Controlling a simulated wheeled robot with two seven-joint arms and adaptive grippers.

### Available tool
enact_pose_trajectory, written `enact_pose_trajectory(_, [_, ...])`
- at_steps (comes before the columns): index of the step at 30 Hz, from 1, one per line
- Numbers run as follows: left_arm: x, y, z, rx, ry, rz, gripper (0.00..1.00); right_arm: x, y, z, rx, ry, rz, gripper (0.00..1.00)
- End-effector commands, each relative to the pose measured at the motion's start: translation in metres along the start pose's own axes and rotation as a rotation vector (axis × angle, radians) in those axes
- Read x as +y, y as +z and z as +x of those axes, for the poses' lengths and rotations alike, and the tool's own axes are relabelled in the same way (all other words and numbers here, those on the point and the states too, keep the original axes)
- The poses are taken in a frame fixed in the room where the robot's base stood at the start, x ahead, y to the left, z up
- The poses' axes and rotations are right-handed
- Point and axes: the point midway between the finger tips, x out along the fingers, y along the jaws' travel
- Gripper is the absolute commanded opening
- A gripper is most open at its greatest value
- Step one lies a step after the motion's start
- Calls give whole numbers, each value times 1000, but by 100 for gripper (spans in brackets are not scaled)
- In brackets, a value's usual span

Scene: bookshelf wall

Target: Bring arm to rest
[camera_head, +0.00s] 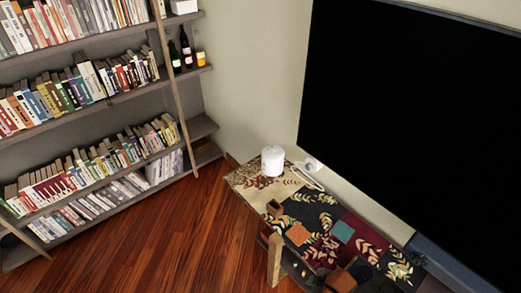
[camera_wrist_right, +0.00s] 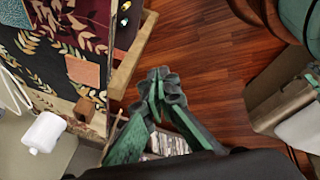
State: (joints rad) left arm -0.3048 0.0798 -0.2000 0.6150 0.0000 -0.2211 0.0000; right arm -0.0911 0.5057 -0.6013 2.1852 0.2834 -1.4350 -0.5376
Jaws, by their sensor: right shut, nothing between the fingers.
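My right gripper (camera_wrist_right: 161,88) shows in the right wrist view with its dark, green-padded fingers shut together and nothing between them. It is in free space over the wooden floor, beside the low cabinet (camera_wrist_right: 18,92) with the patterned top. In the head view I cannot clearly make out its fingers. The cabinet (camera_head: 245,180) stands at the lower right there. A wooden panel (camera_head: 275,258) sticks out from its front and looks like a pulled-out drawer. My left gripper is in neither view.
On the cabinet are a white cylinder (camera_head: 273,162), a small brown wooden block (camera_head: 275,208), an orange square (camera_head: 298,234) and a teal square (camera_head: 341,231). A large black screen (camera_head: 420,120) is behind. A bookshelf (camera_head: 90,110) fills the left. Open floor (camera_head: 170,235) lies between.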

Motion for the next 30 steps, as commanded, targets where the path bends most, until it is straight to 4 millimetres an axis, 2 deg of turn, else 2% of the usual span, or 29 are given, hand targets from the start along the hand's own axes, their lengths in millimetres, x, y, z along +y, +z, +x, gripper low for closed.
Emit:
enact_pose_trajectory(1, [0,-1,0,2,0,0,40,-8,9,-12,12,15,160,0])
enact_pose_trajectory(3, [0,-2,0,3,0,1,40,-10,27,-29,7,46,353,0])
enact_pose_trajectory(9, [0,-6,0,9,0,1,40,-25,84,-63,-39,113,744,0])
enact_pose_trajectory(15, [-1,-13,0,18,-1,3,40,-46,134,-90,-97,170,1013,0])
enact_pose_trajectory(22, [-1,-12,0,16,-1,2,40,-72,179,-117,-164,229,1240,0])
enact_pose_trajectory(24, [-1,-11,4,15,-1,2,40,-70,180,-92,-165,218,1223,0])
enact_pose_trajectory(30, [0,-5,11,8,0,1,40,-75,190,-40,-176,199,1216,0])
